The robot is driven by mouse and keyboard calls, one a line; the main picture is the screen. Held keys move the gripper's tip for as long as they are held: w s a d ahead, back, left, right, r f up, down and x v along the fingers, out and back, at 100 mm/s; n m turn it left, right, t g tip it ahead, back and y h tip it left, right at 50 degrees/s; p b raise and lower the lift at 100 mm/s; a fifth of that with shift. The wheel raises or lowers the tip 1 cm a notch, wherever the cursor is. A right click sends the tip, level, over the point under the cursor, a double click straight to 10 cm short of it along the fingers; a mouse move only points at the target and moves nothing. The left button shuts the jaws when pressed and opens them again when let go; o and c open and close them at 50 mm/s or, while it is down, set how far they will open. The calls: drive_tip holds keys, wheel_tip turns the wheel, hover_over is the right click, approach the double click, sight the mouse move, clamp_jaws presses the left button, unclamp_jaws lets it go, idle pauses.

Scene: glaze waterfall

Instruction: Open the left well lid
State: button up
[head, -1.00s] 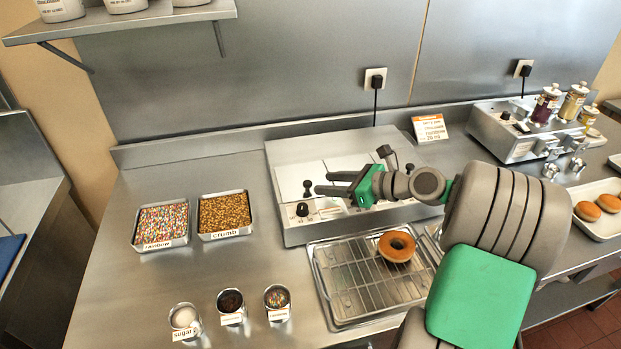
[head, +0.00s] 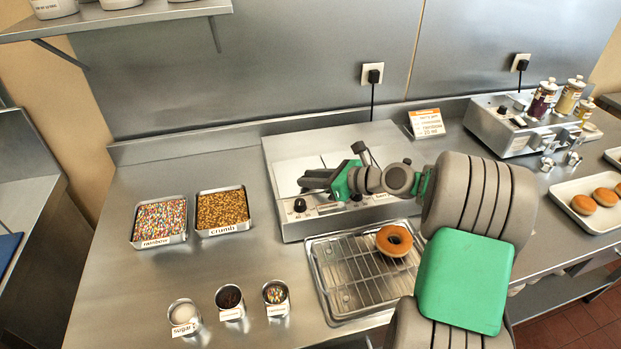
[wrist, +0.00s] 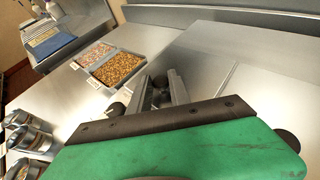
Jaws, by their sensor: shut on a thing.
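The left well lid (head: 287,172) is a flat pale metal panel on the steel warmer unit (head: 380,135). It looks closed and flat, and its surface also shows in the wrist view (wrist: 205,58). Its dark round knob, near the front edge, is mostly hidden by my fingers in the head view. My gripper (head: 306,183) reaches in from the right, low over the lid. In the wrist view my gripper (wrist: 160,88) has its two grey fingers closed on the dark knob (wrist: 159,82), one on each side.
A wire rack tray (head: 345,268) with a donut (head: 394,240) stands in front of the unit. A rainbow sprinkle tray (head: 160,219) and a crumb tray (head: 224,209) lie to the left. Small cups (head: 229,298) stand at the front left. An orange-headed card (head: 426,122) stands behind.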

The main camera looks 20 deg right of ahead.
clamp_jaws()
idle(0.7)
drive_tip(key=shift+w, duration=0.25)
drive_tip(key=w+p, duration=0.4)
drive_tip(key=w, duration=1)
drive_tip(key=shift+w, duration=0.15)
drive_tip(key=o, duration=0.8)
unclamp_jaws()
drive_tip(key=shift+c, duration=0.2)
